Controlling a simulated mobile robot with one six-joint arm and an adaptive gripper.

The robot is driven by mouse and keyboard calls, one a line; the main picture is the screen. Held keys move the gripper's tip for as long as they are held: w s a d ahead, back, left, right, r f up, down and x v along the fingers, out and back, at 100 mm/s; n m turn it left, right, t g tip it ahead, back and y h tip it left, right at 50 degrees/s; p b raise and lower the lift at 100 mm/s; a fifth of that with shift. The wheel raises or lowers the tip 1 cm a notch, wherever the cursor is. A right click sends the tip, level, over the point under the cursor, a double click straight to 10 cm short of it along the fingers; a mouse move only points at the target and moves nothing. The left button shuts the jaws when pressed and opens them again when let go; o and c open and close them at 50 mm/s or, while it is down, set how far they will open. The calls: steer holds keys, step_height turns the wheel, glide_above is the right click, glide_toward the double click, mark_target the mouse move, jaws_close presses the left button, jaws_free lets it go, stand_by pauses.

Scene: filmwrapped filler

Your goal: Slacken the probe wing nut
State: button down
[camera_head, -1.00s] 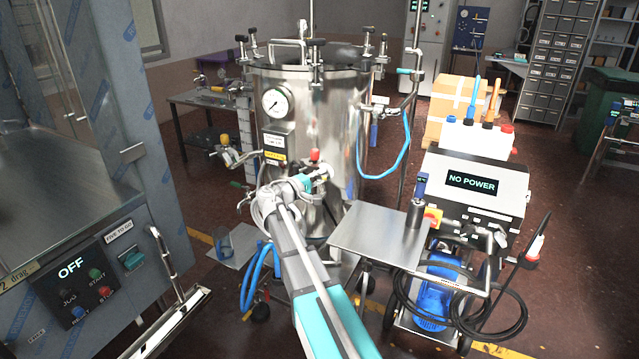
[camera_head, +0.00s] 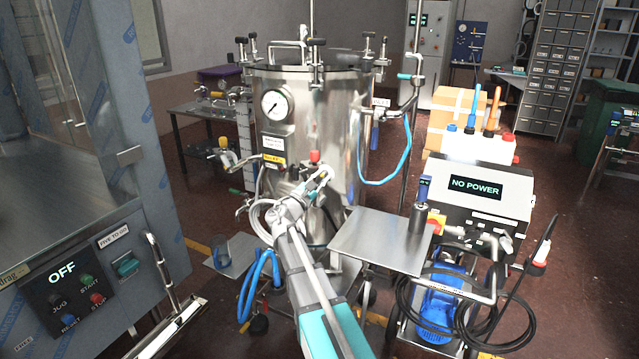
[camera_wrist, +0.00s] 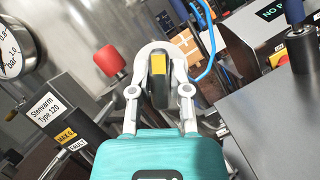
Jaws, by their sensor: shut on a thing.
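My gripper (camera_head: 322,175) is at the front of the steel vessel (camera_head: 340,120), below and right of its gauge. In the wrist view my gripper's white fingers (camera_wrist: 158,50) close in an arch around a black part with a yellow face (camera_wrist: 158,68). It is in the place of a wing nut, but its wings and thread are hidden, so I cannot tell its exact shape. A red knob (camera_head: 314,156) stands close above my fingers; it also shows left of them in the wrist view (camera_wrist: 108,60).
A pressure gauge (camera_head: 275,104) and label plates (camera_head: 273,145) are on the vessel's front. A steel shelf (camera_head: 375,238) juts out right of my arm. The NO POWER unit (camera_head: 475,187) stands farther right. Blue hoses (camera_head: 258,285) hang left of my arm.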

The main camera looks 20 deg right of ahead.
steer(key=shift+d+n+t+y, duration=0.15)
steer(key=shift+n+t, duration=0.3)
steer(key=shift+n, duration=0.55)
steer(key=shift+a+n+t+y, duration=0.15)
steer(key=shift+n+t, duration=0.3)
steer(key=shift+n, duration=0.55)
steer(key=shift+d+b, duration=0.1)
steer(key=shift+b, duration=0.2)
steer(key=c, duration=0.6)
jaws_free()
